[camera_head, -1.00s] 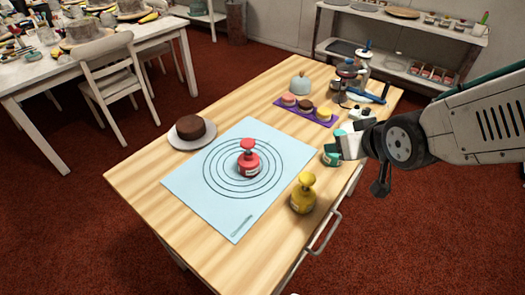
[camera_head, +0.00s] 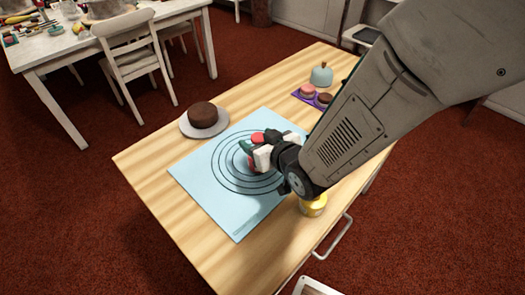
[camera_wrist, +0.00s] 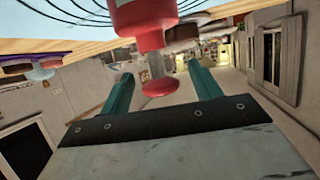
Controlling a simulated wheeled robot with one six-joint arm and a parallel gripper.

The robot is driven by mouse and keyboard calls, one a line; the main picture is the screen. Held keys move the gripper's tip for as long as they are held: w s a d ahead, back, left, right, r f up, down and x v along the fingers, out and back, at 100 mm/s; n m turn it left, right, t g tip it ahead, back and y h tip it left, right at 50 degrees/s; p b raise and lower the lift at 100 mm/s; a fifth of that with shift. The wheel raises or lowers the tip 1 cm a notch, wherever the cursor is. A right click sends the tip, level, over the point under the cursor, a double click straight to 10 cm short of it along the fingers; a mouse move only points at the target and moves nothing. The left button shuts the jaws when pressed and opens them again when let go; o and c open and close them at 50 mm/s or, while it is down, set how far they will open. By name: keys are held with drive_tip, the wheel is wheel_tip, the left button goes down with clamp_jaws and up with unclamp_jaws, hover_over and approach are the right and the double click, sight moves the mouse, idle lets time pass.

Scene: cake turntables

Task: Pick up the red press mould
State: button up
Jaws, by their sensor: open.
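The red press mould (camera_head: 258,137) stands on the ringed light-blue mat (camera_head: 208,190); my gripper hides much of it in the head view. My gripper (camera_head: 249,152) is at the mould, low over the mat. In the wrist view the mould (camera_wrist: 148,38) hangs in from the top edge, with its stem and round red knob between the two teal fingers of my gripper (camera_wrist: 160,76). The fingers are open, with a visible gap on each side of the knob. The wrist picture is turned, with the table at the top.
A yellow press mould (camera_head: 314,206) is partly hidden under my arm near the table's front edge. A chocolate cake (camera_head: 203,115) on a plate stands left of the mat. A purple tray with small cakes (camera_head: 308,91) and a pale-blue dome (camera_head: 321,75) are at the back.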

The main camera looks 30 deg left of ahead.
drive_tip(key=shift+x, duration=1)
clamp_jaws()
